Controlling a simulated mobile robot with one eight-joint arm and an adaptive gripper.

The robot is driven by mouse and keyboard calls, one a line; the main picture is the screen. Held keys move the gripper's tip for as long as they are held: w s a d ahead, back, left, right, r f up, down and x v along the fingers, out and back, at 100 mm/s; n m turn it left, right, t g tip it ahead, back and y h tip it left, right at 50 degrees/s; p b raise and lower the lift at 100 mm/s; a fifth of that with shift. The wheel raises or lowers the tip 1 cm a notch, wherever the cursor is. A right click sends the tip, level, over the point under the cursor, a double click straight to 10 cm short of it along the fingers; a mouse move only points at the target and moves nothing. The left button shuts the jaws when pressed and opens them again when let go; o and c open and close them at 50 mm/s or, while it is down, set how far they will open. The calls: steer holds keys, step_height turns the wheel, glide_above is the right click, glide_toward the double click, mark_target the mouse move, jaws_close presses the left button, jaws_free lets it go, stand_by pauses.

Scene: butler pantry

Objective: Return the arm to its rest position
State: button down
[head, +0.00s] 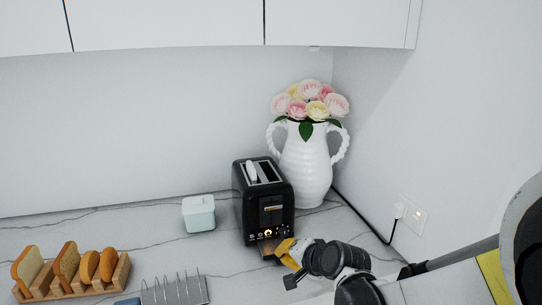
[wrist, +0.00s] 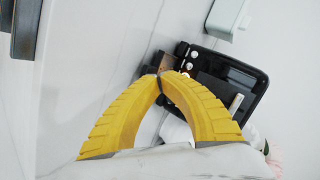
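My gripper (head: 284,250) is low in front of the black toaster (head: 263,200), close to its lower front. In the wrist view my yellow fingers (wrist: 160,76) curve together and their tips meet. A small brownish piece (wrist: 165,63) shows right by the tips, at the toaster's front; I cannot tell whether they touch it. No object shows held between the fingers. My arm reaches in from the lower right of the head view. The toaster has lit controls on its front and a pale item (head: 251,172) in one slot.
A white vase (head: 305,170) of flowers stands behind the toaster. A pale lidded box (head: 199,214) is left of it. A wooden rack (head: 75,282) with bread and a metal rack (head: 175,290) are front left. A cord runs to a wall socket (head: 412,214). White cabinets (head: 170,22) hang above.

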steer(key=s+d+r+n+g+h, duration=0.1)
steer(key=s+d+r+n+h, duration=0.1)
steer(key=s+d, duration=0.6)
steer(key=s+d+r+n+g+h, duration=0.1)
steer(key=s+d+r+n+h, duration=0.2)
steer(key=s+d, duration=0.4)
steer(key=s+r+n, duration=0.1)
steer(key=s+n, duration=0.1)
steer(key=s, duration=0.6)
steer(key=shift+s+d+r, duration=0.15)
steer(key=shift+s+d, duration=0.05)
steer(key=shift+d, duration=0.2)
